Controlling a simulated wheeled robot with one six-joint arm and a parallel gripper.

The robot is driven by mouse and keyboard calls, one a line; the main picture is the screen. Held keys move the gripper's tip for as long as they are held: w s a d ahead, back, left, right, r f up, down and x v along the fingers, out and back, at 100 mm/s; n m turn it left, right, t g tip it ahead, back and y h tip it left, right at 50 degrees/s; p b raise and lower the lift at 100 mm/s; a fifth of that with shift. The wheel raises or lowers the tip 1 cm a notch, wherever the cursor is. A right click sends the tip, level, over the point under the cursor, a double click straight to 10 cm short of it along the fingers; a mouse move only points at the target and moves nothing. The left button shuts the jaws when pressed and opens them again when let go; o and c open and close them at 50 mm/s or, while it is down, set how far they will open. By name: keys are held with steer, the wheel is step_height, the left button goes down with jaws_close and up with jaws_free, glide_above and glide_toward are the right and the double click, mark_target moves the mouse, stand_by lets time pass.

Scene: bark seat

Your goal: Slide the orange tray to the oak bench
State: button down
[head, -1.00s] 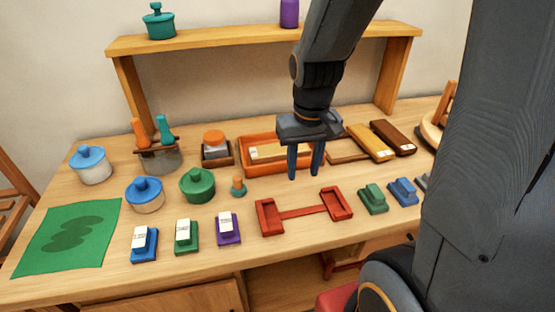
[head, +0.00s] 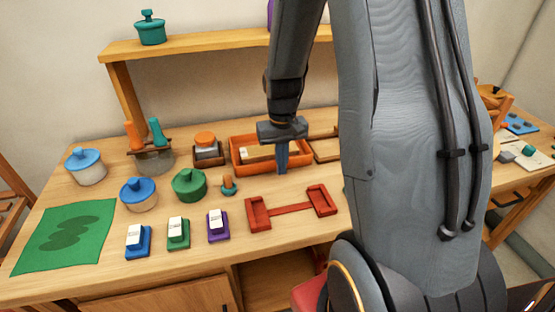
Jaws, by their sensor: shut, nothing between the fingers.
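The orange tray (head: 238,168) sits at the back middle of the wooden table, under the shelf. A pale block (head: 256,153) lies inside it. My gripper (head: 283,170) points down in front of the tray's right part, its fingers shut with nothing between them. It hides part of the tray's right side, and I cannot tell whether the fingertips touch the tray. I cannot tell which piece of furniture is the oak bench.
A red two-ended holder (head: 292,208) lies in front of the tray. A green lidded pot (head: 190,185) and a small orange-topped peg (head: 228,185) stand to its left. An orange-lidded jar (head: 207,148) is close by the tray's left end. My arm hides the table's right part.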

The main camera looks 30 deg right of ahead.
steer(key=shift+w+d+f+p, duration=0.2)
steer(key=shift+w+f+p, duration=0.5)
steer(key=shift+w+f, duration=0.25)
steer(key=shift+w+d+p, duration=0.2)
steer(key=shift+w+p, duration=0.1)
steer(key=shift+w, duration=0.75)
